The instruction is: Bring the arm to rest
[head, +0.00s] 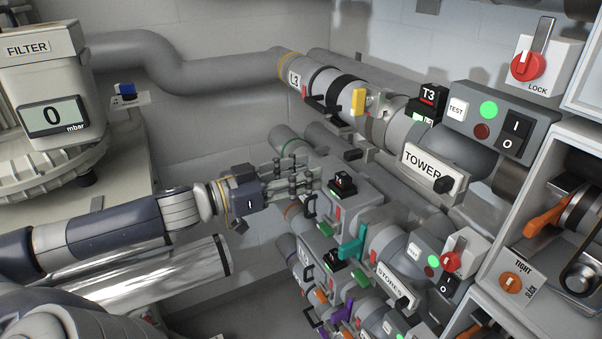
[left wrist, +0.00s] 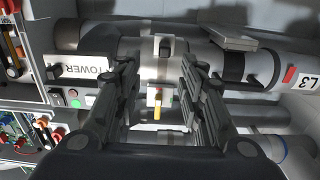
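My left arm comes in from the left in the head view and reaches toward the pipes. My left gripper (head: 312,178) is in the middle of the view, in front of the pipe bank and below the L3 pipe. In the left wrist view its two fingers (left wrist: 158,100) stand well apart with nothing between them in their grasp. Behind the gap show the pipe and a yellow lever (left wrist: 157,108). The same yellow lever (head: 358,101) shows in the head view, above and to the right of the gripper. My right gripper does not show.
The TOWER blower (head: 450,150) with its control box (head: 500,120) and red LOCK knob (head: 527,66) is at upper right. The STORES blower (head: 385,255) and more pipes lie below right. The FILTER unit (head: 45,70), reading 0 mbar, stands at left. Open floor shows below my arm.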

